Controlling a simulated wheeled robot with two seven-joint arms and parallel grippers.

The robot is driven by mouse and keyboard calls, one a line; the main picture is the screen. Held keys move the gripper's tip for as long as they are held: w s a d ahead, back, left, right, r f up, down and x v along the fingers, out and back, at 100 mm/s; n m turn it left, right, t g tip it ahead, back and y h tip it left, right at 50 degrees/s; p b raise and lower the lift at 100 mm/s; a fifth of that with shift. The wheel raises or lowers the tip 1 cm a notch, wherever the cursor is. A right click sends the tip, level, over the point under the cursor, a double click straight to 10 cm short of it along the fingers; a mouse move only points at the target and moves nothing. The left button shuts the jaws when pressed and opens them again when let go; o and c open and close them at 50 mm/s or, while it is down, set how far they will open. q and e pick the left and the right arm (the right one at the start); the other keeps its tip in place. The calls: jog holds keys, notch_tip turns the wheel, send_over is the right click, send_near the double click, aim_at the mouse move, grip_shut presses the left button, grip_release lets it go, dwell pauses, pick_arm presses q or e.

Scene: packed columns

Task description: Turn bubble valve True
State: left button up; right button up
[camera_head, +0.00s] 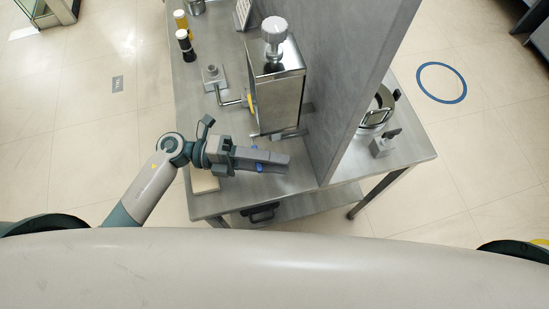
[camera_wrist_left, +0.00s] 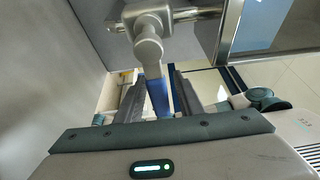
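A metal box-shaped tank (camera_head: 276,92) with a pale round knob (camera_head: 275,32) on top stands on the steel table. A chrome pipe (camera_head: 287,134) runs along its near lower edge. In the left wrist view a grey valve body with a short lever (camera_wrist_left: 148,38) sits on a chrome pipe (camera_wrist_left: 195,14). I take this for the bubble valve. My left gripper (camera_head: 286,161) is level, just on the near side of the tank. In the left wrist view its fingers (camera_wrist_left: 159,95) are apart, with the lever's lower end and a blue strip (camera_wrist_left: 158,97) showing between them. Contact cannot be told. My right gripper is out of view.
A tall grey panel (camera_head: 355,80) rises right of the tank. A small side fitting (camera_head: 213,76) and two bottles (camera_head: 185,45) stand left of it. Behind the panel are a round vessel (camera_head: 377,112) and a small metal block (camera_head: 382,146).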

pick_arm(q)
jog(key=shift+c, duration=0.3)
grip_shut()
jog(key=shift+f, duration=0.15)
notch_tip(320, 180, down, 2)
jog(key=m+b, duration=0.1)
jog(key=m+y+b, duration=0.1)
jog(key=m+b, duration=0.1)
jog(key=shift+w+f, duration=0.15)
jog(key=shift+f, duration=0.1)
jog(key=shift+w+a+f+m+t+y+b, duration=0.15)
jog(key=shift+f+m+t+y+b, duration=0.35)
jog(key=shift+b, duration=0.3)
jog(key=shift+w+a+f+m+y+b, duration=0.1)
jog(key=shift+w+f+m+y+b, duration=0.1)
jog(key=shift+f+m+b, duration=0.25)
jog(key=shift+w+f+m+y+b, duration=0.1)
jog(key=shift+w+m+b, duration=0.1)
jog(key=shift+m, duration=0.35)
